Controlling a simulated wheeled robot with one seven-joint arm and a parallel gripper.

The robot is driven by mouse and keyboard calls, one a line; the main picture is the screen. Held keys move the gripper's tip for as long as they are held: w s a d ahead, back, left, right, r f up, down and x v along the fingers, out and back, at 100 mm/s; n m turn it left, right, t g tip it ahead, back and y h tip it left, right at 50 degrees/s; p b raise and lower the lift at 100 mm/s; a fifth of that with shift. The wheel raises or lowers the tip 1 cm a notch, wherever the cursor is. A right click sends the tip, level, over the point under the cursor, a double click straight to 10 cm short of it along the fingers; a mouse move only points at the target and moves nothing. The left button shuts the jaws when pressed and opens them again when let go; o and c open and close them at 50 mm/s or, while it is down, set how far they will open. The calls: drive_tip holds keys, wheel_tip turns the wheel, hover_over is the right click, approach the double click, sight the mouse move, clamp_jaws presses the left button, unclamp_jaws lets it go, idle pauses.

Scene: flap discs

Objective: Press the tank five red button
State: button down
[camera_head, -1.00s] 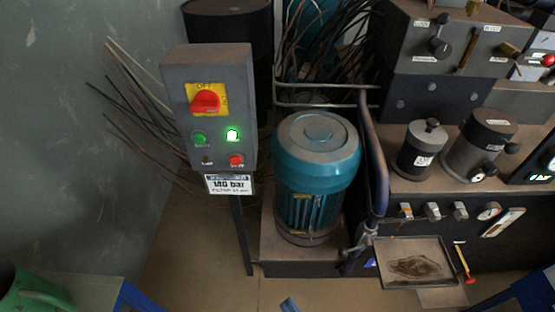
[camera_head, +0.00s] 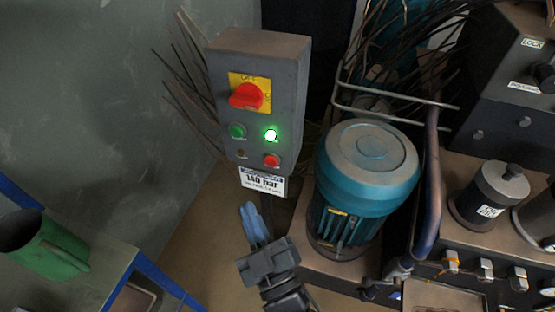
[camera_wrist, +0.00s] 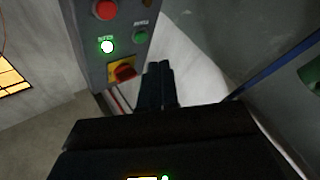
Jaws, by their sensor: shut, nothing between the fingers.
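The grey control box (camera_head: 258,60) stands on a post left of centre in the head view. Its red button (camera_head: 271,160) is at the lower right of its face, below a lit green-white lamp (camera_head: 271,135). A green button (camera_head: 237,131) and a red rotary switch (camera_head: 246,96) on a yellow plate are also on the face. My gripper (camera_head: 252,215) is shut and empty, below and apart from the box. In the wrist view the fingers (camera_wrist: 158,75) are together, and the red button (camera_wrist: 105,9) shows at the top edge.
A label reading 140 bar (camera_head: 263,182) hangs under the box. A teal motor (camera_head: 362,190) stands right of my gripper, with a bent pipe (camera_head: 430,190) beyond it. A green jug (camera_head: 50,250) is on a blue-edged table at left. Thin rods fan out behind the box.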

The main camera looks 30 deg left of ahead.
drive_tip(key=w+a, duration=0.2)
drive_tip(key=w, duration=0.6)
drive_tip(key=shift+w, duration=0.25)
idle(2.1)
drive_tip(key=shift+w+a, duration=0.15)
drive_tip(key=shift+w, duration=0.25)
drive_tip(key=shift+w, duration=0.5)
idle(0.9)
drive_tip(key=shift+s, duration=0.85)
drive_tip(key=shift+s+d, duration=0.25)
drive_tip(key=shift+s, duration=0.6)
drive_tip(key=shift+s+d, duration=0.2)
drive_tip(key=shift+s, duration=0.6)
drive_tip(key=shift+s+d, duration=0.25)
drive_tip(key=shift+s, duration=0.6)
